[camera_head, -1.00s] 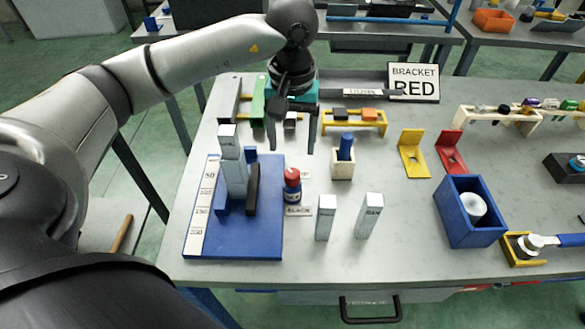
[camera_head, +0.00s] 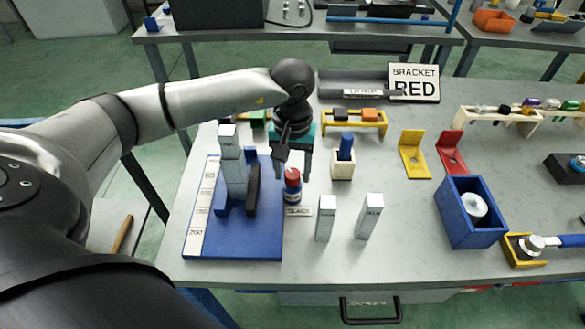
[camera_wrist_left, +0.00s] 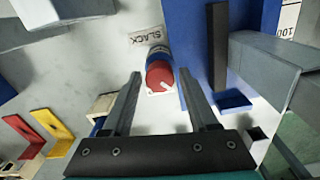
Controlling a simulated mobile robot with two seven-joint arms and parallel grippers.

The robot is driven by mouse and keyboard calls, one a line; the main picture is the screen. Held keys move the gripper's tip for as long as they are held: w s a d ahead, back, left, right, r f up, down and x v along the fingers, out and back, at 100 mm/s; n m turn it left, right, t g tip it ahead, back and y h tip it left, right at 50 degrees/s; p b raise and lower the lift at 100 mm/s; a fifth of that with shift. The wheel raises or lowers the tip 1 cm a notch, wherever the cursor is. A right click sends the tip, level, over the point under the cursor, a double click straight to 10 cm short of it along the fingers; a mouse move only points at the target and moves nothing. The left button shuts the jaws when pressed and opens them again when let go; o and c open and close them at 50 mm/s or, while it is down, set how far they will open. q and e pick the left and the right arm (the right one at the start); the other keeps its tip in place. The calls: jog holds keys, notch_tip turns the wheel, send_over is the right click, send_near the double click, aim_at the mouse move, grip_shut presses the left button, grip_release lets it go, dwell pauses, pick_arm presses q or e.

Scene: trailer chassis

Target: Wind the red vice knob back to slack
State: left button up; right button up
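The red vice knob (camera_head: 292,177) tops a small blue cylinder at the right edge of the blue vice base (camera_head: 262,245). It also shows in the left wrist view (camera_wrist_left: 159,75), with a white pointer mark on its top. A label reading SLACK (camera_head: 299,211) lies beside it. My left gripper (camera_head: 291,172) is above and behind the knob, fingers pointing down. In the left wrist view my left gripper (camera_wrist_left: 166,95) is open, with the knob beyond and between its fingertips, apart from both. My right gripper is not in view.
Grey upright blocks (camera_head: 232,170) stand on the blue base, left of the knob. Two loose grey blocks (camera_head: 326,218) (camera_head: 369,216) stand to the right. A cream holder (camera_head: 342,166) with a blue piece is close to the gripper's right.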

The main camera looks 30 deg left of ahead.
pick_arm(q)
grip_shut()
